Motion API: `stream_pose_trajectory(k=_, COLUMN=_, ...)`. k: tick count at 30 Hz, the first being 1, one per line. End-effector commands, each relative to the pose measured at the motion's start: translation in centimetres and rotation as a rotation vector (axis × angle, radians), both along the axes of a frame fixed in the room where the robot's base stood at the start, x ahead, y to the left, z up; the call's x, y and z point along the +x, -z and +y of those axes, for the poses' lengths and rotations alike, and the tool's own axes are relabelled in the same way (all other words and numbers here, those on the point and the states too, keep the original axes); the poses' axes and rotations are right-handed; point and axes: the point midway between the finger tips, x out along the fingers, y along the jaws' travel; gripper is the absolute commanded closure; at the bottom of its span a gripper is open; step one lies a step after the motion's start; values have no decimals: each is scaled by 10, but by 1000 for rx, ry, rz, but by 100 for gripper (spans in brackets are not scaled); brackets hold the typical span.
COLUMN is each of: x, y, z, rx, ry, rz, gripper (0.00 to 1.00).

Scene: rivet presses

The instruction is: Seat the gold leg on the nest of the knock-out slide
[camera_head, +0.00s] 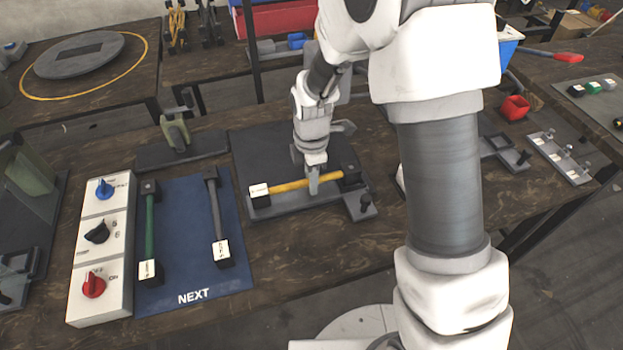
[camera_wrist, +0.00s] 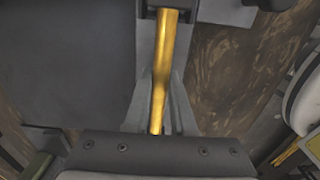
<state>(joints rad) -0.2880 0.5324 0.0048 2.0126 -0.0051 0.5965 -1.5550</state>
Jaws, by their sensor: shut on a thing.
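The gold leg (camera_head: 288,185) is a yellow bar with black end blocks, the left one bearing a white label. It lies roughly crosswise over the front of a dark grey press base (camera_head: 262,140), which I take to be the knock-out slide's place. My gripper (camera_head: 313,185) is shut on the bar right of its middle. In the wrist view the gold leg (camera_wrist: 166,50) runs up from between the fingers of my gripper (camera_wrist: 159,112). Whether the leg's ends touch the nest below cannot be told; the leg and gripper hide much of it.
A blue mat (camera_head: 185,280) marked NEXT holds a green leg (camera_head: 150,225) and a dark grey leg (camera_head: 215,205). A white switch box (camera_head: 101,250) with knobs stands left of it.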

Motion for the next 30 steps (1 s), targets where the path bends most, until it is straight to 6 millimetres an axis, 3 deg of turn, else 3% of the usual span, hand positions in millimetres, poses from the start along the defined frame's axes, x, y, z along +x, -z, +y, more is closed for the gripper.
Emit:
stream_pose_trajectory(k=14, x=0, y=5, z=0, rx=0, ry=0, rz=0, gripper=100)
stream_pose_trajectory(k=15, x=0, y=5, z=0, rx=0, ry=0, rz=0, gripper=70)
stream_pose_trajectory(k=20, x=0, y=5, z=0, rx=0, ry=0, rz=0, gripper=42)
stream_pose_trajectory(k=30, x=0, y=2, z=0, rx=0, ry=0, rz=0, gripper=42)
